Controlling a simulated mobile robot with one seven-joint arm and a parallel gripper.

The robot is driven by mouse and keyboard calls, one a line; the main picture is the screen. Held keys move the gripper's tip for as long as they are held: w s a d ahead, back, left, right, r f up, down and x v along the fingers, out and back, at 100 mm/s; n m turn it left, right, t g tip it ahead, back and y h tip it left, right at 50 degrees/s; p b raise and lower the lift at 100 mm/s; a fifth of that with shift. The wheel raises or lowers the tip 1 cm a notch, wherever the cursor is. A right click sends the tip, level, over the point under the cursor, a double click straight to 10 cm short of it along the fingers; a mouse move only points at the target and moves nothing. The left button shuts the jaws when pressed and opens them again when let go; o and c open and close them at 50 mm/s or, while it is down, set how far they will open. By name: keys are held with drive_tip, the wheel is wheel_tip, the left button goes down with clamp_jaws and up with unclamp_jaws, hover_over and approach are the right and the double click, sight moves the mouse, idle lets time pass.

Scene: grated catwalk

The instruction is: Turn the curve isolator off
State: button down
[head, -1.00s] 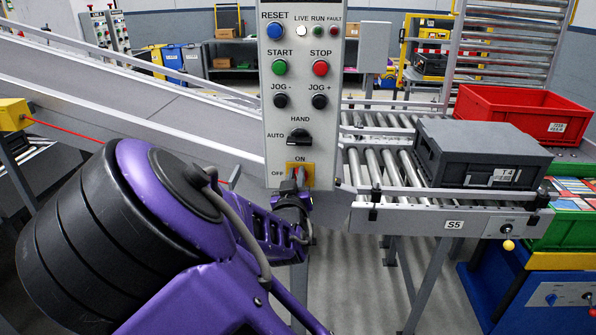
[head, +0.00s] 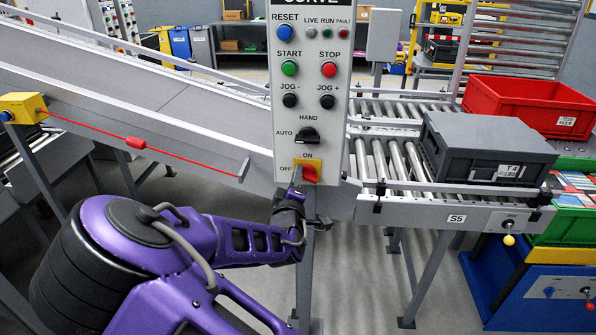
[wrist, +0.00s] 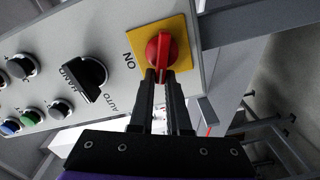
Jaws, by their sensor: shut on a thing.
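The curve isolator is a red rotary handle (head: 309,173) on a yellow plate (head: 317,163), low on the grey control panel (head: 342,140). ON is printed above the plate and OFF to its left. In the wrist view the red handle (wrist: 163,50) points down the picture, towards the panel's OFF side, with ON at the plate's left. My gripper (wrist: 162,77) is shut on the handle's lower end, one dark finger on each side. The fingers hide the OFF label there. In the head view my gripper (head: 295,178) reaches the isolator from below left.
The black HAND/AUTO selector (head: 308,135) sits just above the isolator, with jog, start and stop buttons higher. The LIVE lamp (head: 310,32) looks dull grey. A roller conveyor with a grey crate (head: 485,148) lies to the right. A red cord (head: 134,142) runs along the left.

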drive_tip(key=shift+a+f+n+p, duration=0.1)
drive_tip(key=shift+f+n+p, duration=0.1)
drive_tip(key=shift+n, duration=0.9)
drive_tip(key=shift+a+f+n+p, duration=0.1)
drive_tip(key=shift+f+n, duration=0.1)
drive_tip(key=shift+n, duration=0.9)
drive_tip(key=shift+d, duration=0.1)
drive_tip(key=c, duration=0.9)
unclamp_jaws()
drive_tip(key=shift+f, duration=0.1)
drive_tip(key=s, duration=1.7)
drive_tip(key=shift+s+a, duration=0.15)
drive_tip(key=shift+a, duration=0.15)
